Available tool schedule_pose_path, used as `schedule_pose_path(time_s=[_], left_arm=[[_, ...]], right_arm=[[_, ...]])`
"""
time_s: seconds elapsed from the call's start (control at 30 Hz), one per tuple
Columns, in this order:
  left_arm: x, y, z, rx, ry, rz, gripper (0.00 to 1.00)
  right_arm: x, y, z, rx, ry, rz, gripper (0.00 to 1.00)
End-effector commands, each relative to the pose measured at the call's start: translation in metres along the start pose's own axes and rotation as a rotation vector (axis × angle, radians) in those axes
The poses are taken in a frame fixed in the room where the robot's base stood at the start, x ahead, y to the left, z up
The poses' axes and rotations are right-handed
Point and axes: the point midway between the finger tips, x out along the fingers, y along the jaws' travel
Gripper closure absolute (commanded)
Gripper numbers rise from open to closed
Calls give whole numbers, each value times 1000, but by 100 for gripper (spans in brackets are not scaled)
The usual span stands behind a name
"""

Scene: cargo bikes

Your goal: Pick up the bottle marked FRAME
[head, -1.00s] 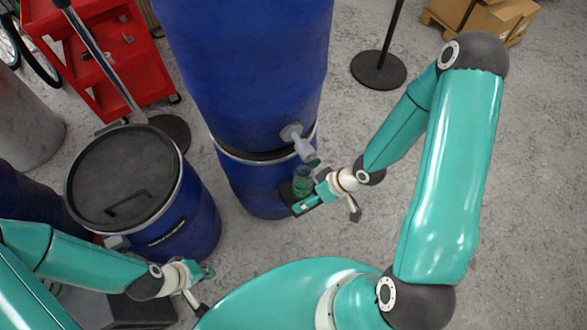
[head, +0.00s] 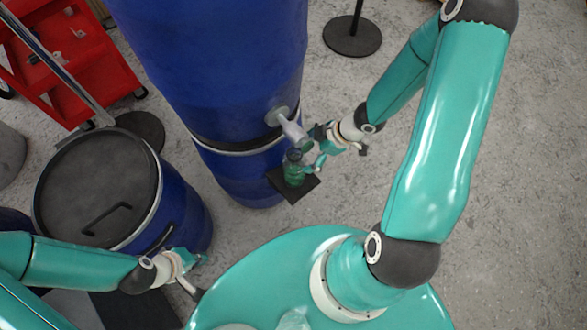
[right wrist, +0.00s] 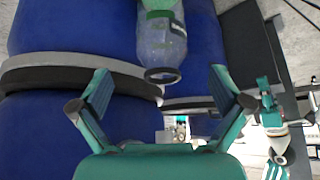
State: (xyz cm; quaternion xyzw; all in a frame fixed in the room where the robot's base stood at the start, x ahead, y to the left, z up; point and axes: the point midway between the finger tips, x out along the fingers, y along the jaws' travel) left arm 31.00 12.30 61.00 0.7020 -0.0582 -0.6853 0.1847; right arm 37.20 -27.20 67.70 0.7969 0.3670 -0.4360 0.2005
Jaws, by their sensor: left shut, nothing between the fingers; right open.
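A small green bottle (head: 294,172) stands upright on a small dark tray (head: 300,188) beside the tall blue drum. In the right wrist view the bottle (right wrist: 160,42) looks clear with green label parts and a dark ring at its end; its lettering is not readable. My right gripper (head: 314,150) is open, close to the right of the bottle's top. In the right wrist view the bottle lies beyond the open fingers (right wrist: 162,92), not gripped. My left gripper (head: 202,272) is shut and empty at the lower left, by the short drum.
A pale tap (head: 292,127) juts from the tall blue drum (head: 215,70) just above the bottle and near my right fingers. A short lidded drum (head: 95,185) stands left. A red cart (head: 75,65) and a round stand base (head: 352,35) are behind. Floor at right is clear.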

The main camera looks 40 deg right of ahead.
Motion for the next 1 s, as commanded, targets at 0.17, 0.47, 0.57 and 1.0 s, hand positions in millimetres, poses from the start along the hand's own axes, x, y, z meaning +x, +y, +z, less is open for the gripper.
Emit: schedule_pose_path(time_s=[0.17,0.47,0.57,1.0], left_arm=[[16,-6,0,0,0,0,100],[30,-11,0,0,1,0,100],[38,-14,-1,0,1,0,100],[42,-15,-1,0,1,0,100]], right_arm=[[25,0,0,-1,0,-2,0],[50,-1,1,-1,1,-4,0],[65,-2,2,-2,1,-4,0],[79,-1,-1,-2,1,-1,3]])
